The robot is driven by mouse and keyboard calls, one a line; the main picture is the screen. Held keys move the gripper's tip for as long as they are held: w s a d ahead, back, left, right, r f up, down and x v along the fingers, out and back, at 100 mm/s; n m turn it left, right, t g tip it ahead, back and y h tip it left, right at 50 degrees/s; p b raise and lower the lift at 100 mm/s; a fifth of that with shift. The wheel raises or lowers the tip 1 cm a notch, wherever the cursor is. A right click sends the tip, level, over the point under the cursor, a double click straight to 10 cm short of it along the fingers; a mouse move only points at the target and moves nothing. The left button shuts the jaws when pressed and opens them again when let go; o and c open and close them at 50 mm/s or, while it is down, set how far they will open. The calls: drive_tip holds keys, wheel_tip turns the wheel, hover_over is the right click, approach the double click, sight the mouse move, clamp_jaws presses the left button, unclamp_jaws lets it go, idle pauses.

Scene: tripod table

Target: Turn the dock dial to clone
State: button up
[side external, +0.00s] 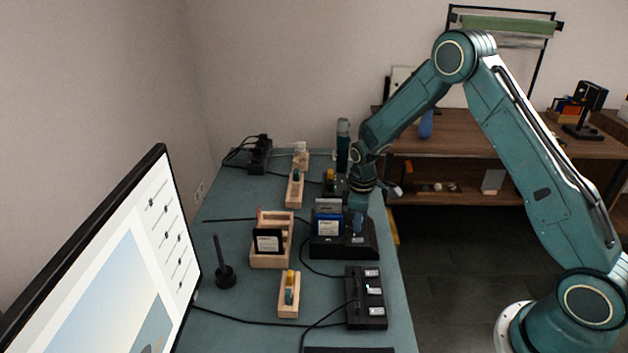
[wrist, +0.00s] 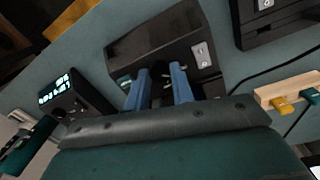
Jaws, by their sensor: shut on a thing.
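The black dock (side external: 345,248) stands on the teal table, with a blue-labelled drive (side external: 327,226) and a grey drive (side external: 328,204) upright in its left part. My gripper (side external: 358,222) points down over the dock's right part, and its blue fingers reach the dock top. In the wrist view the dock (wrist: 150,42) lies under my gripper (wrist: 160,84). The fingers are shut on the dial, a small dark piece (wrist: 160,92) between them. The dial is mostly hidden, so its setting cannot be read. My palm covers the drive slots in the wrist view.
A wooden rack (side external: 284,262) with a black drive stands left of the dock. A black hub (side external: 367,310) and a small wooden holder (side external: 288,310) are nearer. A device with a lit display (wrist: 57,90) shows in the wrist view. Cables cross the table.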

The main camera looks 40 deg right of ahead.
drive_tip(key=m, duration=1.1)
drive_tip(key=shift+w+g, duration=0.1)
drive_tip(key=shift+g, duration=0.2)
idle(0.4)
drive_tip(key=o, duration=1)
